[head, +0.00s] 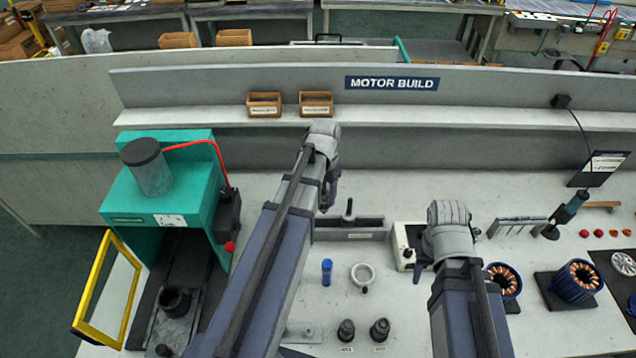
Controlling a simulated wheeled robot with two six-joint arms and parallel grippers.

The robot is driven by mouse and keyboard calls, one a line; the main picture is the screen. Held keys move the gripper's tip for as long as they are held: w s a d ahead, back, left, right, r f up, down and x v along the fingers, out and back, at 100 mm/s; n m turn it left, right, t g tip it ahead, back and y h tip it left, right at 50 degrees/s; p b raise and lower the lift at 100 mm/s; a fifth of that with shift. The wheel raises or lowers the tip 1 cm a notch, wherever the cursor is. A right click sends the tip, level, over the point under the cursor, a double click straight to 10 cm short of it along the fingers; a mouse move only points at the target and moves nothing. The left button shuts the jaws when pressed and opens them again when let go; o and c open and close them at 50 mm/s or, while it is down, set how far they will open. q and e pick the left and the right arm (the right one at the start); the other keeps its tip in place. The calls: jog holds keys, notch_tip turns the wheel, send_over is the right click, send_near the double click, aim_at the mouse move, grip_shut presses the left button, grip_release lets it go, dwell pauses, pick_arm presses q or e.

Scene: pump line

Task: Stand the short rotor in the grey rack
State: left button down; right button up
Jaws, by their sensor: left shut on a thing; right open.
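The grey rack (352,234) is a low, long block on the bench in the middle, below the shelf. A small dark upright piece with a thin top (349,210) shows at the rack, just right of my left gripper; I cannot tell if it is a rotor. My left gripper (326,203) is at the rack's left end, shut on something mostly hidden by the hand. Two dark, stubby rotor-like parts (346,330) (380,330) stand at the front with small labels; which is short is unclear. My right gripper (417,268) is open, right of the rack.
A teal press (125,195) with a yellow frame (90,290) stands at left.

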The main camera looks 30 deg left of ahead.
aim_at(323, 213)
pick_arm(q)
jog(key=shift+a, duration=0.2)
jog(key=shift+f, duration=0.15)
jog(key=shift+f+b, duration=2.05)
jog(key=shift+b, duration=0.15)
jog(key=shift+f+b, duration=2.55)
jog(key=shift+b, duration=0.05)
jog(key=shift+c, duration=0.7)
grip_release()
jog(key=shift+o, duration=0.7)
jog(key=shift+r, duration=0.1)
